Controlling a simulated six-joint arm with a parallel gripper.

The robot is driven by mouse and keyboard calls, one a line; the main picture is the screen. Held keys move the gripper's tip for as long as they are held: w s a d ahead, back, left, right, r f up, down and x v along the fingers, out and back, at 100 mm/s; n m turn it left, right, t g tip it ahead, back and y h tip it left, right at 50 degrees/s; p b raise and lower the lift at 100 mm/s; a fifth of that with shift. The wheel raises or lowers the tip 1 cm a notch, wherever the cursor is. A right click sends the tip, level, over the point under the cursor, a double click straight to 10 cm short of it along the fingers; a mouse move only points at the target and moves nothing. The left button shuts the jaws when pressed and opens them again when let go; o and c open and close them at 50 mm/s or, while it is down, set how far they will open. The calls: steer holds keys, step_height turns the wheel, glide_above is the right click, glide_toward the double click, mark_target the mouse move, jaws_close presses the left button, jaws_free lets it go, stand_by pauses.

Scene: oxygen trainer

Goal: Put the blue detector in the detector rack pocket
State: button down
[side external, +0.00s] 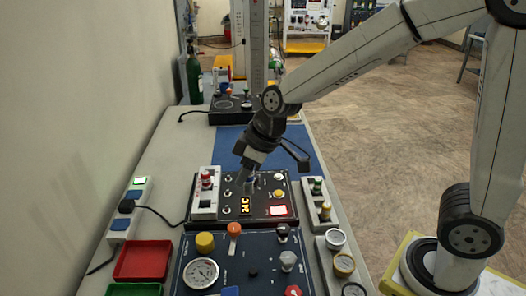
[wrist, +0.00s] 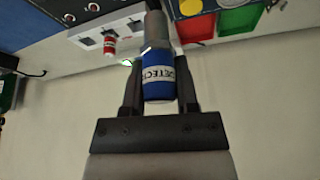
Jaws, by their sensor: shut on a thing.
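My gripper (wrist: 158,80) is shut on the blue detector (wrist: 159,78), a blue cylinder with a white lettered band and a grey end pointing away from the wrist. In the side view my gripper (side external: 247,178) is low over the black console; the detector is mostly hidden there. A white rack (side external: 204,209) stands at the console's left, holding a red-capped piece (side external: 206,178). In the wrist view the white rack (wrist: 88,31) shows dark square openings and a red piece (wrist: 109,46), left of the held detector. I cannot tell whether the detector touches anything.
A second pale rack (side external: 313,204) on the right holds green and yellow pieces. The black console (side external: 262,212) has lit displays. A blue panel with knobs and a gauge (side external: 201,272) is in front. A red tray (side external: 143,261) and power strip (side external: 127,212) lie left.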

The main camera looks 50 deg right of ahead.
stand_by(0.3)
steer(key=shift+w+d+f, duration=0.1)
steer(key=shift+d+f, duration=0.2)
steer(key=shift+d, duration=0.3)
steer(key=s+d+f, duration=0.3)
steer(key=d+f, duration=0.2)
steer(key=d, duration=0.6)
steer(key=s+d+f, duration=0.3)
steer(key=d+f, duration=0.2)
steer(key=d, duration=0.5)
steer(key=shift+s+d, duration=0.2)
steer(key=shift+d, duration=0.15)
steer(key=shift+f, duration=0.15)
glide_above(313, 204)
steer(key=s, duration=0.1)
steer(key=shift+d+f, duration=0.2)
steer(key=shift+f, duration=1)
steer(key=shift+d+f, duration=0.2)
steer(key=shift+f, duration=0.95)
steer(key=shift+f, duration=1.7)
